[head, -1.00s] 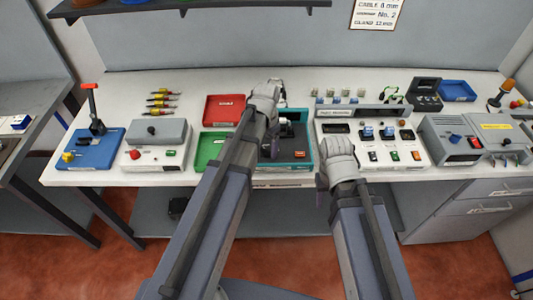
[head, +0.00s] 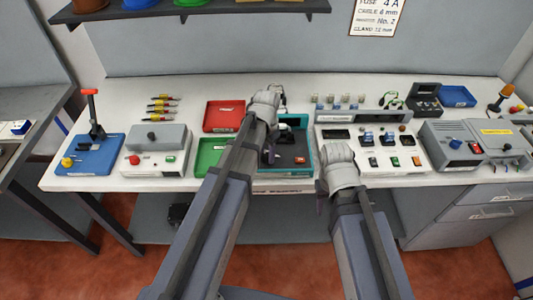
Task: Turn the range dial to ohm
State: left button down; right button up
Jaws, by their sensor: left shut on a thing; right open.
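A teal-edged unit (head: 311,160) with a dark face and a small orange button (head: 300,160) lies at the middle front of the bench. My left gripper (head: 270,154) is over its left part, shut on a small dark part that looks like the range dial. My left forearm and wrist hide much of this, so the dial's marks and pointing direction cannot be read. My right gripper (head: 320,196) is open and empty, low in front of the bench edge, right of the teal unit.
A red tray (head: 224,115) and a green tray (head: 209,154) lie left of the teal unit. A white switch panel (head: 345,160) stands close on its right. A grey box (head: 165,133) and a blue-based lever (head: 100,158) are further left. An overhead shelf (head: 200,12) spans the upper left.

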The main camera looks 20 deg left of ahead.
pick_arm(q)
jog(key=shift+m, duration=0.4)
jog(key=m, duration=0.4)
jog(key=shift+m, duration=0.4)
jog(key=m, duration=0.5)
jog(key=shift+m, duration=0.7)
jog(key=shift+c, duration=2.2)
grip_release()
